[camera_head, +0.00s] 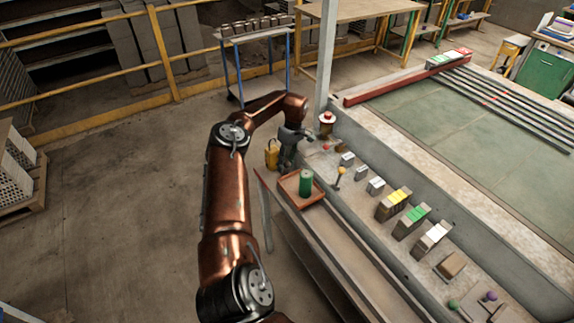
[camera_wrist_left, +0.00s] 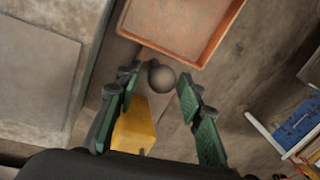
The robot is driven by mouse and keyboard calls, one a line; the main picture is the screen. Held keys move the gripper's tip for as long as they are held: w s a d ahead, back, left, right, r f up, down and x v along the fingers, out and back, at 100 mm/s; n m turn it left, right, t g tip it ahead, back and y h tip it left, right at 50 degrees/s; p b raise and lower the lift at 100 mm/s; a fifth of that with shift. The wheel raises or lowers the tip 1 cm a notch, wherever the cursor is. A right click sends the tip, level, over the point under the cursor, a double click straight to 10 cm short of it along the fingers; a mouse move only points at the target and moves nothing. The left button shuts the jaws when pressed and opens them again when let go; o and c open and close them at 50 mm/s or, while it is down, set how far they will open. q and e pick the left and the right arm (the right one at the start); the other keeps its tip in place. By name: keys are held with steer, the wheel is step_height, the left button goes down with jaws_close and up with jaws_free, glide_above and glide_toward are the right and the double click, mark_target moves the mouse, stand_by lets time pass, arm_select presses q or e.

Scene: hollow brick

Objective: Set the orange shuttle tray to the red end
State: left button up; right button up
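Part of the tray (camera_wrist_left: 208,42) shows at the top of the left wrist view. My left gripper (camera_head: 285,163) points down just left of the tray. In the left wrist view my left gripper (camera_wrist_left: 160,82) is open, with a dark round knob (camera_wrist_left: 161,75) between or below its fingertips; contact cannot be told. Whether the knob joins the tray is unclear. My right gripper is not in view.
A yellow object (camera_head: 272,154) stands beside my left gripper. Several coloured blocks (camera_head: 393,204) line the ledge to the right. The bench channel (camera_head: 335,243) nearer me looks clear.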

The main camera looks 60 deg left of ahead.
arm_select(q)
steer(key=shift+o, duration=0.2)
steer(key=shift+w+d, duration=0.15)
steer(key=shift+r, duration=0.15)
step_height(320, 180, up, 12)
steer(key=w, duration=0.2)
steer(key=shift+a+f, duration=0.2)
steer(key=shift+a, duration=0.1)
steer(key=shift+w, duration=0.1)
